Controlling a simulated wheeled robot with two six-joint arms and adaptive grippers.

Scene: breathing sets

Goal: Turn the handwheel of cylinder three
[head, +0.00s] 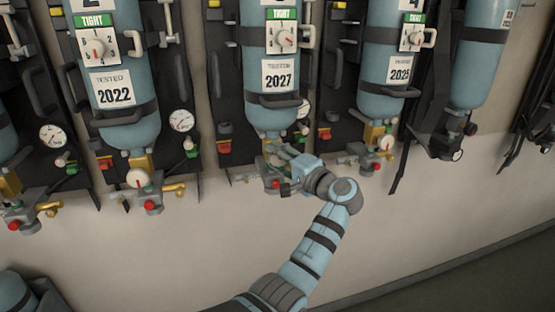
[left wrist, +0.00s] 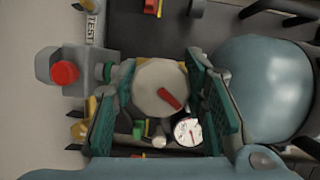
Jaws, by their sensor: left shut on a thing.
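Cylinder three (head: 270,110) is the blue bottle with the 2027 tag, hanging on the wall in the head view. My left gripper (head: 279,169) is at the valve below its neck and hides most of the handwheel there. In the left wrist view the handwheel (left wrist: 149,101) is a round cream knob with a red mark that lies slanted. The teal-padded fingers of my left gripper (left wrist: 160,100) stand on either side of the knob and are shut on it. My right gripper is in neither view.
The cylinder marked 2022 (head: 130,120) hangs to the left and another cylinder (head: 385,105) to the right, each with gauges and valves. In the left wrist view a red button (left wrist: 64,72) and a gauge (left wrist: 187,131) sit close to the fingers. The wall below is clear.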

